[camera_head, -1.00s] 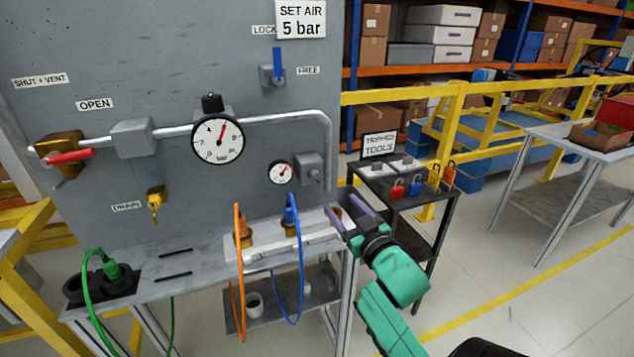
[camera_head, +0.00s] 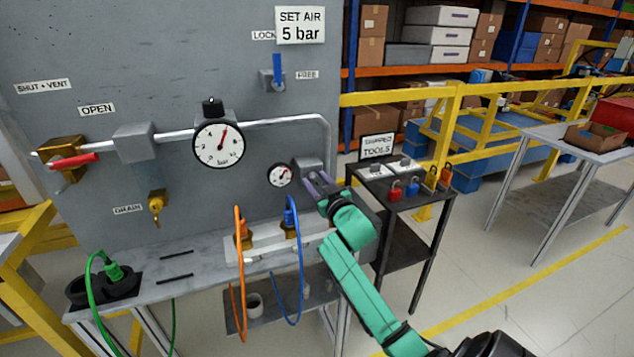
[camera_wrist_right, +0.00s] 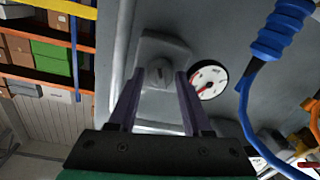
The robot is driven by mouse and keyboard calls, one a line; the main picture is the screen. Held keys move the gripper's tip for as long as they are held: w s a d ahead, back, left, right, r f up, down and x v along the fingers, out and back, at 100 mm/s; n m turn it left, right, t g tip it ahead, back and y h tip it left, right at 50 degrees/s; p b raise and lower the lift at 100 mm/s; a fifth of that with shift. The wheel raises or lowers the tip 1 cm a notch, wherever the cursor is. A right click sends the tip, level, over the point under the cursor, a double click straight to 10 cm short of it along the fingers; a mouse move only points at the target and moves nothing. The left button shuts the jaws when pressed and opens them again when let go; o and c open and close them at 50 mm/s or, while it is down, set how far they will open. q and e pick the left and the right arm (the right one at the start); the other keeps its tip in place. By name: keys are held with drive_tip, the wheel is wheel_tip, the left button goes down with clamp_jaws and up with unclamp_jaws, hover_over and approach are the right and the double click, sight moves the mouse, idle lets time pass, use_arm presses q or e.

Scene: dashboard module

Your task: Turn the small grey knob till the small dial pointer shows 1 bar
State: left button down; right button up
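The small dial (camera_head: 280,175) is a white round gauge on the grey panel. It also shows in the right wrist view (camera_wrist_right: 208,79); its marks are too small to read. Right of it is a grey regulator block (camera_head: 304,166). The small grey knob (camera_wrist_right: 160,72) sits on this block in the right wrist view; in the head view my gripper mostly covers it. My right gripper (camera_head: 318,184) is in front of the knob. In the right wrist view its fingers (camera_wrist_right: 156,92) are apart, with the knob seen in the gap and nothing visibly gripped. My left gripper is not in view.
A large dial (camera_head: 219,146) is on the pipe, up and left. Blue (camera_head: 297,270) and orange (camera_head: 238,270) hoses hang below. A sign (camera_head: 300,25) reads SET AIR 5 bar. A dark cart (camera_head: 420,200) with padlocks stands to the right. A yellow rail (camera_head: 400,97) is behind.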

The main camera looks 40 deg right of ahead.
clamp_jaws()
drive_tip(key=shift+n, duration=0.4)
drive_tip(key=shift+a+n+p, duration=0.1)
drive_tip(key=shift+n+p, duration=0.55)
drive_tip(key=shift+n, duration=0.35)
drive_tip(key=n+p, duration=0.1)
drive_tip(key=n, duration=0.2)
drive_tip(key=shift+g, duration=0.3)
drive_tip(key=n, duration=0.6)
drive_tip(key=shift+a+n+p, duration=0.1)
drive_tip(key=shift+n+p, duration=0.2)
drive_tip(key=shift+p, duration=0.1)
drive_tip(key=n, duration=0.5)
drive_tip(key=shift+f+h, duration=0.2)
drive_tip(key=shift+h, duration=0.1)
drive_tip(key=shift+n, duration=0.4)
